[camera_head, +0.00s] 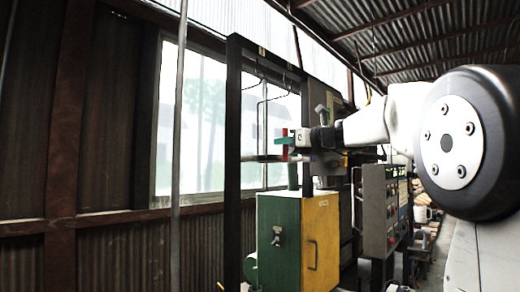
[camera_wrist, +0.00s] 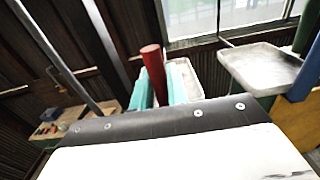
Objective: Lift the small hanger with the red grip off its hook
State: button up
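A pale grey tray (camera_wrist: 188,78) shows just behind the pads. In the head view a thin flat tray edge (camera_head: 262,158) lies level below the grip. Whether the hanger's top still touches a hook is too small to tell.
Thin hooks (camera_head: 284,78) hang from a dark frame (camera_head: 233,150). A second, larger grey tray (camera_wrist: 260,68) is at the right in the wrist view. Below stand a green and yellow cabinet (camera_head: 320,240) and a grey control box (camera_head: 380,205). A vertical pole (camera_head: 178,130) stands left.

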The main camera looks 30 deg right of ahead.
grip_shut()
jog(key=shift+r, duration=0.2)
jog(key=shift+r, duration=0.6)
jog(key=shift+s, duration=0.1)
jog(key=shift+v, duration=2.95)
jog(key=shift+s+d, duration=0.1)
